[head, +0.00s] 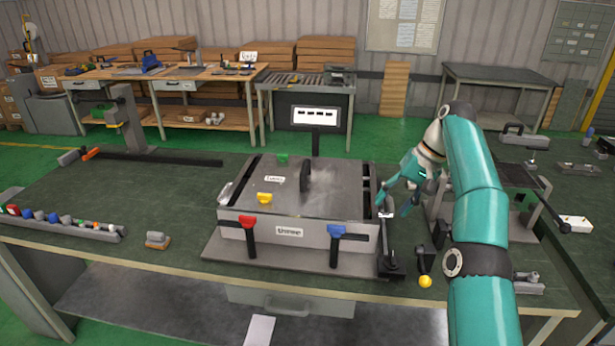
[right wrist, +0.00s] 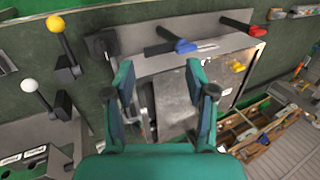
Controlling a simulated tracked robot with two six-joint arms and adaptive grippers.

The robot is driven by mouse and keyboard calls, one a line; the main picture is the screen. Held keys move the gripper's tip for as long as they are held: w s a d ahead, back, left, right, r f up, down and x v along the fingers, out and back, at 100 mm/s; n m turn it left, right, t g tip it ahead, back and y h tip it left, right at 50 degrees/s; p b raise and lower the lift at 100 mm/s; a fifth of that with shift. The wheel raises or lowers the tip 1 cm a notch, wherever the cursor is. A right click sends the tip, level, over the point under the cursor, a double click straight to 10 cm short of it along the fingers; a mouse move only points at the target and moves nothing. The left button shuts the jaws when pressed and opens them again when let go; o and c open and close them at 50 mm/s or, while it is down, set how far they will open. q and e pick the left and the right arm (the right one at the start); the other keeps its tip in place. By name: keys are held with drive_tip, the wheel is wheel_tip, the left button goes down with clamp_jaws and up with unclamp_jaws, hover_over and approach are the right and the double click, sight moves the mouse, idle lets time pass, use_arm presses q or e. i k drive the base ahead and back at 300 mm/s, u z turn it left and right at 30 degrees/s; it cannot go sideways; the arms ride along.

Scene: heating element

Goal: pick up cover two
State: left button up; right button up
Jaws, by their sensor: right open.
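A grey metal box (head: 290,232) stands on a base plate on the workbench, closed by a flat grey cover (head: 335,190) with a dark upright handle (head: 305,177) and a small label. I cannot read which cover it is. The cover also shows in the right wrist view (right wrist: 180,98), partly hidden by my fingers. Red (head: 247,222) and blue (head: 337,231) handles are on the box front; yellow (head: 265,198) and green (head: 282,158) pieces are on top. My right gripper (head: 392,205) is open and empty beside the box's right side; its fingers also show in the wrist view (right wrist: 158,75). My left gripper is out of view.
A lever with a yellow ball (head: 425,281) and another with a white ball (right wrist: 30,85) stand right of the box. A strip of coloured knobs (head: 60,223) lies at the bench's left. The bench (head: 180,190) is mostly clear left of the box.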

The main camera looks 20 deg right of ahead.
sight(316, 187)
drive_tip(key=i, duration=1.25)
drive_tip(key=u, duration=0.05)
